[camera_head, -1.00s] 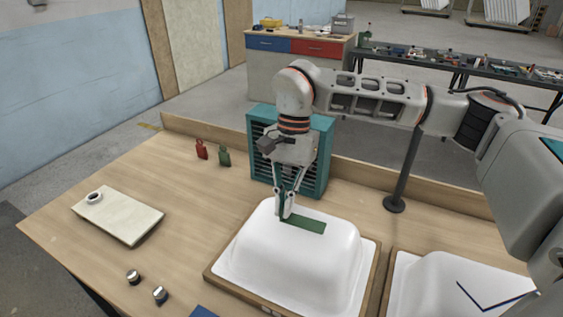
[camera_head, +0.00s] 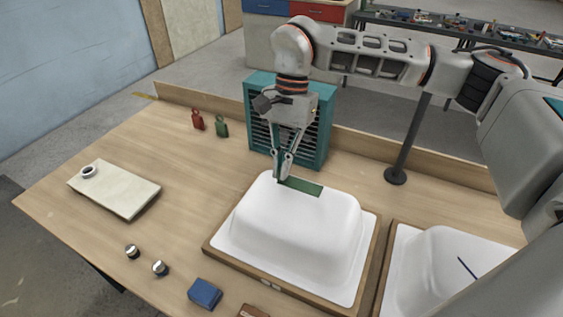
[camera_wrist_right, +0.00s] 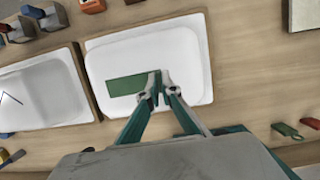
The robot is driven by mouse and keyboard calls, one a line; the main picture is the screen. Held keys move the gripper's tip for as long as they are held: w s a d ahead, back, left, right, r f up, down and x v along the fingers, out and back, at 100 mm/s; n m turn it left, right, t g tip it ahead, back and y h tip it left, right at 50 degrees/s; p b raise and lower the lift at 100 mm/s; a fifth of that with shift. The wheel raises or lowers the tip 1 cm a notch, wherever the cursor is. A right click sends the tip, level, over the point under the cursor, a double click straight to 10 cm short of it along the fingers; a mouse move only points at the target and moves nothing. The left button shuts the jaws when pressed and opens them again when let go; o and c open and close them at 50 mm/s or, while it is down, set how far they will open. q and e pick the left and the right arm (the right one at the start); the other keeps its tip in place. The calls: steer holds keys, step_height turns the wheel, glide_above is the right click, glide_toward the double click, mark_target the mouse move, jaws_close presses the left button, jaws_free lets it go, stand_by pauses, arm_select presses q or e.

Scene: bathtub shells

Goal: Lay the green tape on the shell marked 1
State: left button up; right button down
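The green tape (camera_head: 304,188) is a short flat strip at the top of the white shell (camera_head: 300,225), the left of two shells in the head view. In the right wrist view the green tape (camera_wrist_right: 125,86) lies across the same shell (camera_wrist_right: 180,50). My right gripper (camera_head: 281,177) is at the tape's left end, its fingertips close together and seemingly pinching that end. In the right wrist view the right gripper (camera_wrist_right: 160,82) meets the tape's right end. I cannot read a number on the shell. My left gripper is out of view.
A second white shell (camera_head: 425,255) with a dark blue line stands at the right. A teal slatted box (camera_head: 318,135) is close behind my right gripper. A pale slab (camera_head: 118,190), small knobs (camera_head: 160,268) and a blue block (camera_head: 205,293) lie leftward.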

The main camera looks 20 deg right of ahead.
mark_target(282, 195)
steer(key=shift+f+b, duration=0.3)
steer(key=shift+f, duration=0.6)
steer(key=shift+f+b, duration=0.35)
steer(key=shift+f, duration=0.8)
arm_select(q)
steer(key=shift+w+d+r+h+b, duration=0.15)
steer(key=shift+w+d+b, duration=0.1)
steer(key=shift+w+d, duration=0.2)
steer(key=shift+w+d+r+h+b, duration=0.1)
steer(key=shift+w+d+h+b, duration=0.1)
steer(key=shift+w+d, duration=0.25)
arm_select(e)
steer(key=shift+f, duration=0.8)
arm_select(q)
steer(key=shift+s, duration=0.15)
arm_select(e)
steer(key=shift+f, duration=0.2)
steer(key=c, duration=1.7)
jaws_free()
